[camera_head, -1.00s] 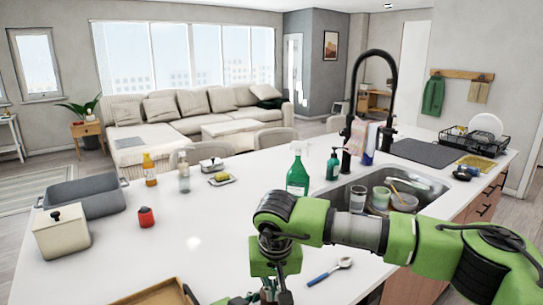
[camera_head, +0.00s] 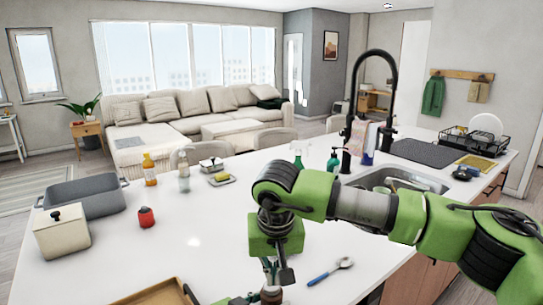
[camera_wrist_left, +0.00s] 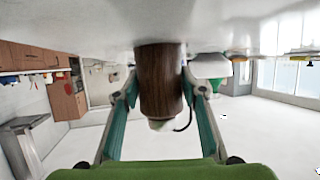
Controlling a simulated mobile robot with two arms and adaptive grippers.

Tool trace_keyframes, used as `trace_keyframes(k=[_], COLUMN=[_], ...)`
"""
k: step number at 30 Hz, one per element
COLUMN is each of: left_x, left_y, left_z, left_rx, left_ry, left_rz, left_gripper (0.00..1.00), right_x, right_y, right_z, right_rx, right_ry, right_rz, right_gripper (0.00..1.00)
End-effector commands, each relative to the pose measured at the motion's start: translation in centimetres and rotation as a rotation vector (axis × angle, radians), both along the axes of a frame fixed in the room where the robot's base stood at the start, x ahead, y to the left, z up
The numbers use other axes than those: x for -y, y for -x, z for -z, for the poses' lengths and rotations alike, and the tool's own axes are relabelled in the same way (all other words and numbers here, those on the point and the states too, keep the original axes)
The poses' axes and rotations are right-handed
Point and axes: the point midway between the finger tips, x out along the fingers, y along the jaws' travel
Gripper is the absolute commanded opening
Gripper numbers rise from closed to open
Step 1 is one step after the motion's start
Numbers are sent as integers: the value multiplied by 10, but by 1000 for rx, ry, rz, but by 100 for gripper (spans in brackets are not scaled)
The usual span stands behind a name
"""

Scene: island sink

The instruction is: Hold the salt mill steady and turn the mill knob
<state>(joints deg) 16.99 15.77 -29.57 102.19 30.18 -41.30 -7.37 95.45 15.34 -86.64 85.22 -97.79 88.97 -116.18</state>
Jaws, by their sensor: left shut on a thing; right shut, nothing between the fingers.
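The salt mill (camera_wrist_left: 160,85) is a dark brown wooden body, seen upside down in the left wrist view between the two fingers of my left gripper (camera_wrist_left: 158,92), which is shut on it. A pale end piece (camera_wrist_left: 162,125) and a thin dark curved part show at the mill's end. In the head view only a small brown part of the mill (camera_head: 271,295) shows at the bottom edge. My right gripper (camera_head: 270,279) is shut and empty, pointing down just above that part. Whether it touches the knob cannot be told.
A spoon with a blue handle (camera_head: 330,270) lies right of the mill. A wooden tray (camera_head: 160,293) is at the front left. A red timer-like item (camera_head: 146,217), a lidded box (camera_head: 62,231) and a grey pan (camera_head: 85,197) stand farther left. The sink (camera_head: 405,180) is behind my right arm.

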Motion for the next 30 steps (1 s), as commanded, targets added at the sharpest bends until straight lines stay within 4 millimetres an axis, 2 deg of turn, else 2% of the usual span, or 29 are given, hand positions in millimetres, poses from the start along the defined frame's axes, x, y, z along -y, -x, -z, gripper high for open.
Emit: trace_keyframes(k=[10, 11, 13, 24, 30], left_x=[-1, -1, -1, -2, -14], left_y=[0, 0, 0, 1, 15], left_z=[1, 1, 1, 0, -8], left_rx=[-1, -1, -1, -1, 2], left_ry=[-2, -2, -2, -1, -2], left_rz=[-1, -1, -1, -1, -1], left_gripper=[12, 41, 58, 58, 58], right_x=[0, 0, 0, 0, 0], right_y=[0, 0, 0, 0, 0], right_z=[-3, -3, -3, -3, -3], right_rx=[0, 0, -1, -1, -1], right_ry=[0, 0, 0, 0, 0], right_rz=[0, 0, 0, 0, 0], right_gripper=[0, 0, 0, 0, 0])
